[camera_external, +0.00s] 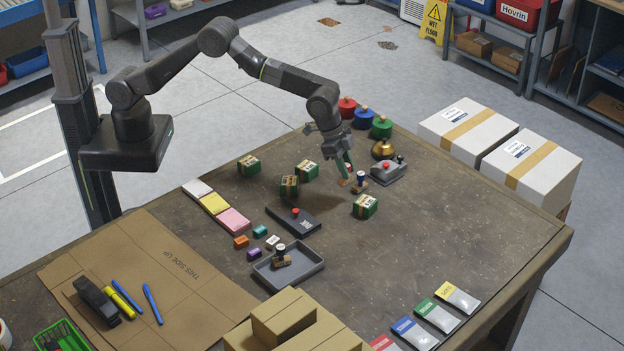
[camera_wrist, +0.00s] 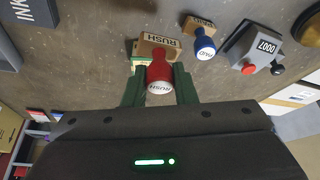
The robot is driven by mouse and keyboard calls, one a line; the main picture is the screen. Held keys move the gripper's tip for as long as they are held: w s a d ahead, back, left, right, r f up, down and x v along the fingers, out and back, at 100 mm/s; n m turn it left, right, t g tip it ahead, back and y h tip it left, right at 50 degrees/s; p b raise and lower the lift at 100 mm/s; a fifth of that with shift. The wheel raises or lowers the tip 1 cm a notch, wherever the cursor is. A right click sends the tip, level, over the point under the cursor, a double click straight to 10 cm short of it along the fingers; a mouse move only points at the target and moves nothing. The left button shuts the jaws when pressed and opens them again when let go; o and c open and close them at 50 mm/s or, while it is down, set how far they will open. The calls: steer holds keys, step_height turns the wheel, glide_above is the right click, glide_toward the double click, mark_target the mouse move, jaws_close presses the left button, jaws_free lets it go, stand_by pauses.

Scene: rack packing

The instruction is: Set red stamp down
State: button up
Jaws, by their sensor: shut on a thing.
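The red stamp (camera_wrist: 159,70) has a red knob and a wooden block marked RUSH. My gripper (camera_wrist: 160,90) is shut on it, with a green finger on each side of the red handle. In the external view my gripper (camera_external: 344,170) points down over the table, right of centre, and mostly hides the stamp; its wooden base (camera_external: 344,183) shows just under the fingers. I cannot tell whether the base touches the table. A blue stamp marked PAID (camera_wrist: 204,42) stands close beside it; it also shows in the external view (camera_external: 361,180).
A grey numbering device (camera_external: 388,173) and a brass bell (camera_external: 383,150) are close by. Several green boxes (camera_external: 365,206) lie around. A dark ink pad (camera_external: 294,219) and a grey tray (camera_external: 314,262) holding a black stamp are nearer the front.

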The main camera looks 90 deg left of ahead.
mark_target(345, 182)
steer(key=shift+f+p, duration=0.4)
steer(key=shift+f, duration=2.6)
steer(key=shift+f, duration=0.15)
steer(key=o, duration=1)
steer(key=shift+r, duration=0.35)
steer(key=b+v, duration=0.1)
steer(key=v, duration=1)
steer(key=shift+s+a+r+b, duration=0.1)
steer(key=shift+s+r+b, duration=0.15)
steer(key=shift+b, duration=0.05)
